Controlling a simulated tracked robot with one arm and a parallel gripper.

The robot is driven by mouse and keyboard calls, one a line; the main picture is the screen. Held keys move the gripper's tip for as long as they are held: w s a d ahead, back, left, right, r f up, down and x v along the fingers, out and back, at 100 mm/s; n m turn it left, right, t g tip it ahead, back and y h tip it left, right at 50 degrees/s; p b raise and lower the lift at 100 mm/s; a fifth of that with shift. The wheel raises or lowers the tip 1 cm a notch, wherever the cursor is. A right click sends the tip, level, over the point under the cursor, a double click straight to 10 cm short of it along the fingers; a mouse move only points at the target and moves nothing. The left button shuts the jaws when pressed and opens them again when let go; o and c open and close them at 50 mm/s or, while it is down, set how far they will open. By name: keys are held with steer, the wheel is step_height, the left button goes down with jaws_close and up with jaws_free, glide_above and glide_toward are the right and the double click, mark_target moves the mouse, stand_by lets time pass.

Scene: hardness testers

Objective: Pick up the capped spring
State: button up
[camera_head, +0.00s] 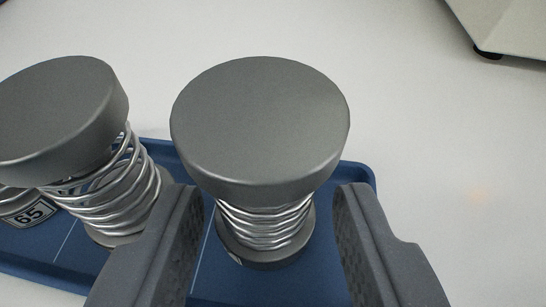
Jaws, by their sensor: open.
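A capped spring (260,125) stands upright in the middle of the view, with a wide dark grey disc cap above shiny metal coils and a grey base. My gripper (268,230) is open, with one dark finger on each side of its coils. Gaps show between the fingers and the coils, and the fingertips are partly beside the cap's lower edge. A second capped spring (60,115) stands to the left and is cut off by the picture edge. Both stand on a blue tray (357,178).
A label reading 65 (33,213) shows at the far left, beside the second spring. The left finger is close to that spring's base. A pale machine (510,25) with a dark foot stands at the top right. The white table is clear behind and right of the tray.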

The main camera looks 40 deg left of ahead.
steer(key=shift+x, duration=0.85)
steer(key=c, duration=0.7)
steer(key=shift+c, duration=0.5)
steer(key=shift+r, duration=0.1)
